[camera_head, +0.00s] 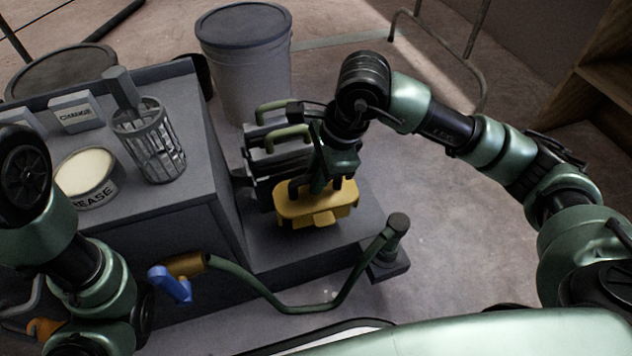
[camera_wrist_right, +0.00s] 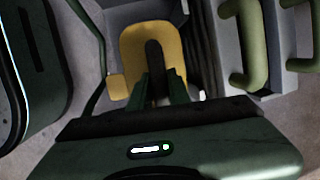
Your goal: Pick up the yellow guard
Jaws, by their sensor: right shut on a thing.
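The yellow guard (camera_head: 318,205) is on the low grey ledge beside the workbench, near the middle of the head view. My right gripper (camera_head: 322,188) reaches down over it from above and is shut on it. In the right wrist view the yellow guard (camera_wrist_right: 150,45) shows beyond the fingers (camera_wrist_right: 160,90), which close on its middle part. I cannot tell whether the guard touches the ledge. My left arm shows at the lower left of the head view, but its gripper's fingers are not clearly visible.
Dark units with green handles (camera_head: 285,135) stand just behind the guard. A green bent pipe (camera_head: 300,308) with a blue lever (camera_head: 172,285) runs in front. The bench holds a grease tin (camera_head: 85,180) and a wire basket (camera_head: 150,145). A grey bin (camera_head: 245,65) stands behind. Floor to the right is clear.

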